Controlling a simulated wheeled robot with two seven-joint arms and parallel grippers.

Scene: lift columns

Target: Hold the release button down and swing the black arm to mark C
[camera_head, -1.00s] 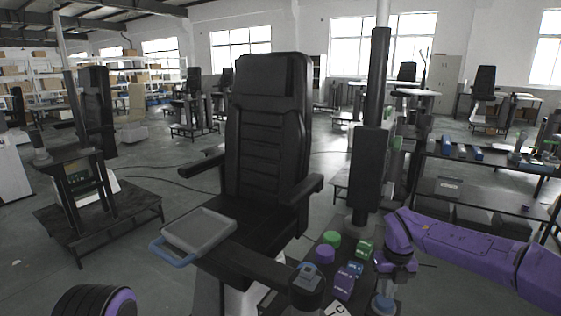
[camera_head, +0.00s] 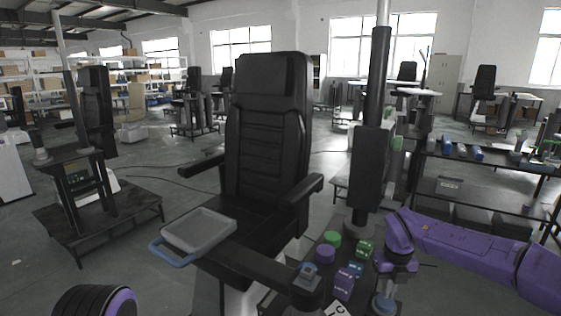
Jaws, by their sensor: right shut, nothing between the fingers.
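The black arm (camera_head: 258,262) runs from a grey tray with a blue handle (camera_head: 172,252) at its left end to a dark round hub (camera_head: 307,288) at lower middle. A small blue part (camera_head: 308,269) sits on top of the hub; it may be the release button, but I cannot tell whether it is pressed. A white card with the letter C (camera_head: 338,310) is partly cut off at the bottom edge. My right gripper (camera_head: 386,286) is shut and empty, right of the hub and apart from it, pointing down. My left gripper is out of view.
A black chair (camera_head: 268,130) stands behind the arm, beside a tall black column (camera_head: 371,165). A dark shelf rack (camera_head: 478,182) is at right.

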